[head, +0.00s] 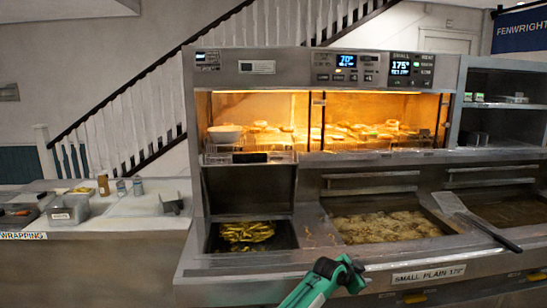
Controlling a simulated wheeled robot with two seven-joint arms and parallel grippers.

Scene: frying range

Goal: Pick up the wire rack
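Thin wire shapes that look like a wire rack (222,150) show at the left of the lit warming cabinet, below a white bowl (225,133). They are small, and I cannot make out the rack's full outline. My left gripper (346,268), dark on a green arm, shows at the bottom middle in front of the fryer's front edge. It is well below and to the right of the cabinet and touches no rack. Its fingers are too unclear to show whether they are open. My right gripper is out of view.
A fryer vat of bubbling oil (385,226) and a bin of yellow food (245,232) lie below the cabinet. A flat metal scoop with a dark handle (470,216) lies across the right side. Containers (70,208) stand on the left counter.

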